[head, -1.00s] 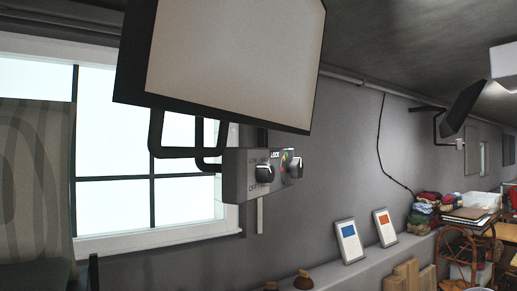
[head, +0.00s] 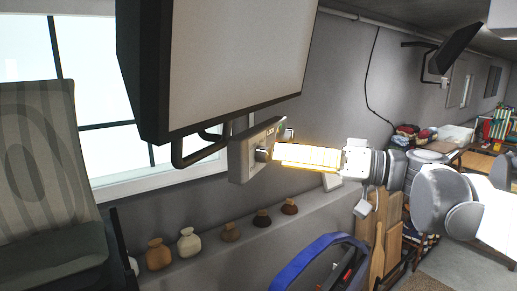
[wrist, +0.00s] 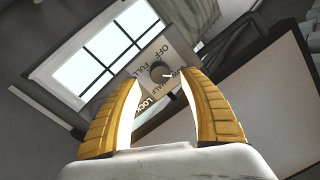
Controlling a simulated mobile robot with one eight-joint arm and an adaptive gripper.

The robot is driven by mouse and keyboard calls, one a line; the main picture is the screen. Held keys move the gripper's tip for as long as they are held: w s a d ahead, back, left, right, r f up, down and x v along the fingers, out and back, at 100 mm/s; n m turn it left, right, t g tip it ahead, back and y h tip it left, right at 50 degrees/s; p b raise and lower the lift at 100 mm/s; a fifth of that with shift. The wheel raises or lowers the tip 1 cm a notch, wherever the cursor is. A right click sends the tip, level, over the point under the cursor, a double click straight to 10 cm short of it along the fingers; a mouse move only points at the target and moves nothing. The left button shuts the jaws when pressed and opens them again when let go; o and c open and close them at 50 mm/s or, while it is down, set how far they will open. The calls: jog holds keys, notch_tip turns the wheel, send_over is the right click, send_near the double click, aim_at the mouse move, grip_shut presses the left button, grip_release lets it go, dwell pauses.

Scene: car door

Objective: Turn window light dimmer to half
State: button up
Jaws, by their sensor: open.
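The grey control box (head: 238,160) hangs on the wall below the big screen. Its dark dimmer knob (head: 261,154) sticks out toward my gripper (head: 274,153). In the wrist view the knob (wrist: 159,72) sits on a pale panel (wrist: 178,50) with the words OFF, FULL, HALF and LOCK. A white mark shows on the knob's right side; its exact setting is hard to tell. My gripper's yellow fingers (wrist: 160,74) are open, one on each side of the knob in the picture. I cannot tell whether they touch it.
The large screen (head: 225,75) hangs just above the box, with a black bracket (head: 195,152) beside it. A bright window (head: 100,90) is at left. Several small vases (head: 188,243) stand on the ledge below.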

aim_at(269, 154)
jog(key=shift+x, duration=1.8)
jog(key=shift+c, duration=0.3)
grip_shut()
